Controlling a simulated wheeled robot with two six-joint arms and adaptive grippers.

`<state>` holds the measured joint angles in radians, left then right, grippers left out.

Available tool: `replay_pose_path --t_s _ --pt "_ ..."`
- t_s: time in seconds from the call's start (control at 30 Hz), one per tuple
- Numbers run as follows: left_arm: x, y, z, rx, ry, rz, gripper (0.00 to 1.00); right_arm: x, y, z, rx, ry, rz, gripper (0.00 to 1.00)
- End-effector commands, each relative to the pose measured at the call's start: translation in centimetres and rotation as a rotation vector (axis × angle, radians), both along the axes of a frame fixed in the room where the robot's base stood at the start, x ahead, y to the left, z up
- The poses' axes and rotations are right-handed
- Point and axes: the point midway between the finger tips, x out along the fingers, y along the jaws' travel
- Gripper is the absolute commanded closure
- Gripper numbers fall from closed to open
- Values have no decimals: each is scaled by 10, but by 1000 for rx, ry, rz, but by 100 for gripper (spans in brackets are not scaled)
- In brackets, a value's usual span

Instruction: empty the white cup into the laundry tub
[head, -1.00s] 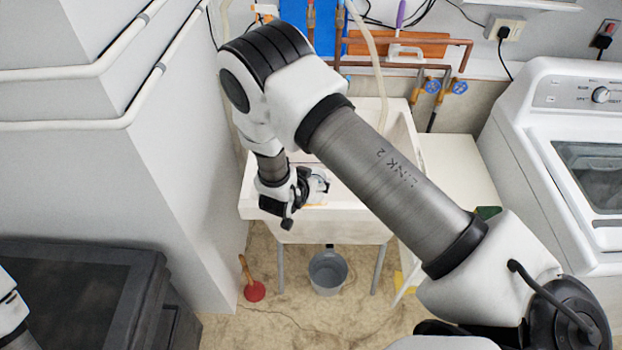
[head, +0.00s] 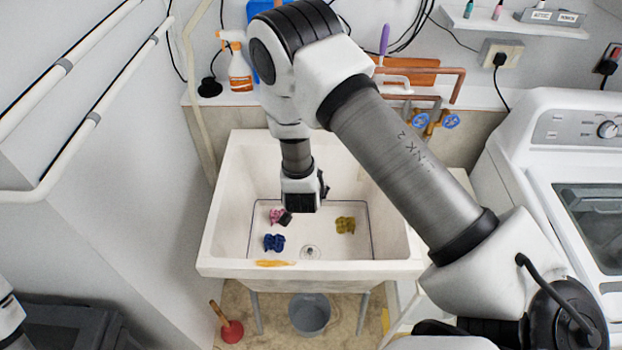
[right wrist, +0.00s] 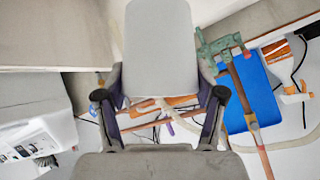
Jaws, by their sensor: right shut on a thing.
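The laundry tub (head: 228,215) is a cream-white basin against the back wall. My right gripper (head: 304,195) is over the tub's inside in the head view. In the right wrist view its fingers (right wrist: 160,75) lie on both sides of the white cup (right wrist: 160,40), whose smooth pale side faces the camera. The gripper is shut on the cup. In the head view the cup is hidden behind the wrist, and its contents are not visible. A pink piece (head: 277,214), a blue piece (head: 274,242) and a yellow piece (head: 345,224) lie on the tub floor.
A spray bottle (head: 240,68) stands on the ledge behind the tub, near copper pipes (head: 450,75). A washing machine (head: 575,180) stands at right. A grey bucket (head: 309,313) and a red plunger (head: 231,330) are on the floor below the tub.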

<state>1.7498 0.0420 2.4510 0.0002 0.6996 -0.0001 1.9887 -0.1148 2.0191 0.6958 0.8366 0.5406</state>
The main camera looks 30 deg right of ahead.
Motion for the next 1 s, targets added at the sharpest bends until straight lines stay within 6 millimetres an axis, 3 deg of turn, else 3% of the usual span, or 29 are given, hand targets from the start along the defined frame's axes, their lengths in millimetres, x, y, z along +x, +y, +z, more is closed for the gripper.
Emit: replay_pose_path --t_s 0.03,0.7,1.0 --pt "0 0 -13 0 0 -1 9 -2 -3 -10 61 -34 -5 68" --pt "1 -1 -85 0 -1 -2 9 -11 -17 -24 778 -508 4 68" --pt "2 -2 -117 0 -2 -2 9 -14 -23 -28 975 -637 13 68"
